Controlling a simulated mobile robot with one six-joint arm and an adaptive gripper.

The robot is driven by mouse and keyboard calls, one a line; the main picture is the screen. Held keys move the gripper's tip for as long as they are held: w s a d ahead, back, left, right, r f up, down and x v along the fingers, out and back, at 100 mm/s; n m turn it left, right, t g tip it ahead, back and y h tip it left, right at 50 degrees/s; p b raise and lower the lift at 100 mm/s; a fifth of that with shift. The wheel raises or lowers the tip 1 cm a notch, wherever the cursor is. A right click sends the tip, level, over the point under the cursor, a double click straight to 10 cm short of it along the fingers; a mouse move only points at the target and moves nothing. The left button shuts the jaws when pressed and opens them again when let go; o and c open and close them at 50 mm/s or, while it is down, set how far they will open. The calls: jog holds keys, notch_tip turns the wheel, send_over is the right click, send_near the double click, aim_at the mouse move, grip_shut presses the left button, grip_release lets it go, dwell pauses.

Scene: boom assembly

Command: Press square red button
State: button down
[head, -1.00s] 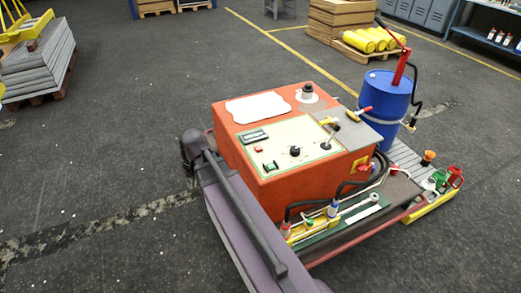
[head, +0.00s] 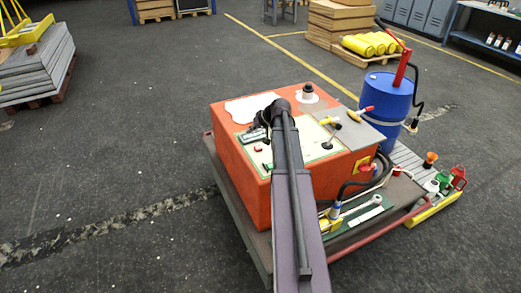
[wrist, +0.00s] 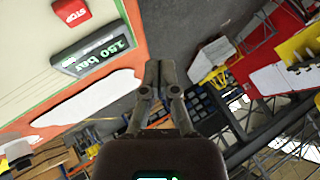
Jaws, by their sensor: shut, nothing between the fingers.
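The square red button (head: 258,149) sits on the pale panel of the orange console (head: 238,163), left of my arm. In the wrist view it shows at the upper left as a red square marked STOP (wrist: 71,11). My gripper (wrist: 159,72) is shut and empty, its fingertips together, to the right of and apart from the button. In the head view my arm reaches up over the console and hides my fingers.
A display reading 150 bar (wrist: 95,50) lies beside the button.

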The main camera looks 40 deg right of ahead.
send_over(259, 148)
jog(key=shift+s+r+t, duration=0.1)
jog(key=shift+r+t, duration=0.05)
jog(key=shift+t, duration=0.25)
jog(key=shift+f+b, duration=0.25)
jog(key=shift+b, duration=0.1)
notch_tip(259, 148, down, 8)
jog(key=b, duration=0.8)
jog(key=shift+f, duration=0.2)
dwell(1.1)
jog(key=shift+f+b, duration=0.1)
jog(key=shift+b, duration=0.2)
jog(key=shift+f+b, duration=0.3)
